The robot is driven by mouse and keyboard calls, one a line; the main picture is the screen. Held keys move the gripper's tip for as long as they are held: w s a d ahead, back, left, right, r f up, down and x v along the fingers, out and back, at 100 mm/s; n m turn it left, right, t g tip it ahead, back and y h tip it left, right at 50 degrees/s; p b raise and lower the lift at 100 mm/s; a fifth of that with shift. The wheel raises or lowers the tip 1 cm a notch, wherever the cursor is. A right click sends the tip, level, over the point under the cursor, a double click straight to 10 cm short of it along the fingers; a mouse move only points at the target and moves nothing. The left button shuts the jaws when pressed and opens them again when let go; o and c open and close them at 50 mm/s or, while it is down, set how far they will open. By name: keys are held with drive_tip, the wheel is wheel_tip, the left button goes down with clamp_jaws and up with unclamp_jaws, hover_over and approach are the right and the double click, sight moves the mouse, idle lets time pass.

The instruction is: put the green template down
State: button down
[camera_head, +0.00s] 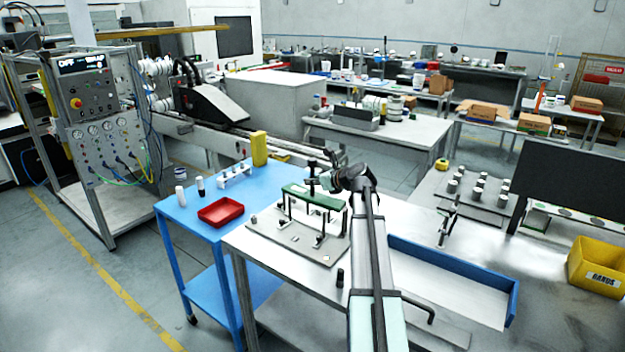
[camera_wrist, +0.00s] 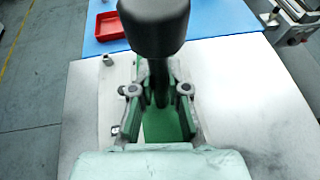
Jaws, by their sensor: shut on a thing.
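The green template (camera_head: 303,193) is a flat green bar. In the head view it spans dark uprights above a grey base plate (camera_head: 268,228). I cannot tell whether it rests on them. My gripper (camera_head: 325,183) is at its far side, beside a dark vertical post. In the wrist view my gripper (camera_wrist: 158,95) is shut on the green template (camera_wrist: 160,127), which shows between the fingers. A black knob (camera_wrist: 152,25) on a dark stem stands at the fingers and hides part of the grip.
A blue table (camera_head: 183,228) with a red tray (camera_head: 221,211), a white rack and a yellow container (camera_head: 259,149) stands left. A blue-edged tray (camera_head: 450,262) lies right of my arm. A small black cylinder (camera_head: 340,278) stands near the front. The bench between them has some bare surface.

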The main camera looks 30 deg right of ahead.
drive_tip(key=c, duration=1.2)
unclamp_jaws()
drive_tip(key=shift+o, duration=0.2)
drive_tip(key=shift+r, duration=0.55)
drive_tip(key=b+v, duration=0.2)
drive_tip(key=v, duration=1)
